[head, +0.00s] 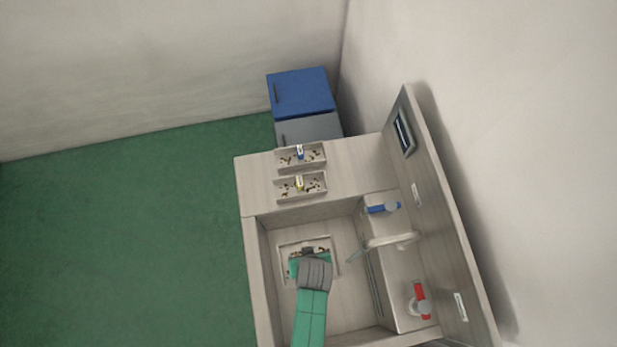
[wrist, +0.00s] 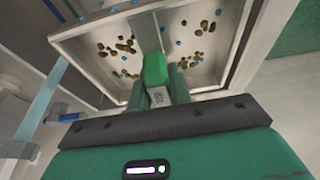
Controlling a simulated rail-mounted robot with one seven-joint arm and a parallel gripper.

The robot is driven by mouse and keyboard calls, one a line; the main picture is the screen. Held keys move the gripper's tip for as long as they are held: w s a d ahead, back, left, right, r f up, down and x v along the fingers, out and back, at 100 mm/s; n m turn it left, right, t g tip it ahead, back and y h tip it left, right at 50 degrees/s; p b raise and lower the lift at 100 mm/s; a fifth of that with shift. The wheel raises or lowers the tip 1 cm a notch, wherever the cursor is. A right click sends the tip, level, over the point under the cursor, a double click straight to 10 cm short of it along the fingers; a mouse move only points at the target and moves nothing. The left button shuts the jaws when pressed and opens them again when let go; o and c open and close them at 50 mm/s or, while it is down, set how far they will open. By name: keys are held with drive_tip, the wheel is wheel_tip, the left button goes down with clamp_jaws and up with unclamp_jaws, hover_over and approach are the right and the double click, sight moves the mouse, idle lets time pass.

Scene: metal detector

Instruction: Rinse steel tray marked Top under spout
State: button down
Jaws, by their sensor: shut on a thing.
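A pale tray (head: 284,262) is inside the sink basin (head: 350,290), to the left of the curved spout (head: 385,241). In the wrist view the same tray (wrist: 85,50) fills the top and holds scattered brown and blue bits. Its green handle (wrist: 155,70) has a white label with small dark text, hard to read. My gripper (wrist: 158,92) is shut on this handle; in the head view my gripper (head: 308,254) covers part of the tray. The tray lies beside the spout's tip, not clearly beneath it. I cannot tell whether water runs.
A blue tap (head: 383,208) and a red tap (head: 420,300) flank the spout. A blue-and-grey cabinet (head: 303,93) stands beyond.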

wheel_tip(320, 180, down, 16)
drive_tip(key=d+b, duration=0.2)
drive_tip(key=b, duration=1.3)
drive_tip(key=w+d, duration=0.2)
drive_tip(key=d, duration=0.5)
drive_tip(key=shift+w+r, duration=0.25)
drive_tip(key=shift+r, duration=0.1)
drive_tip(key=shift+w, duration=0.45)
drive_tip(key=shift+s, duration=0.1)
drive_tip(key=shift+s+d+p, duration=0.35)
drive_tip(key=shift+s+p, duration=0.05)
drive_tip(key=shift+s, duration=0.25)
drive_tip(key=shift+w, duration=0.15)
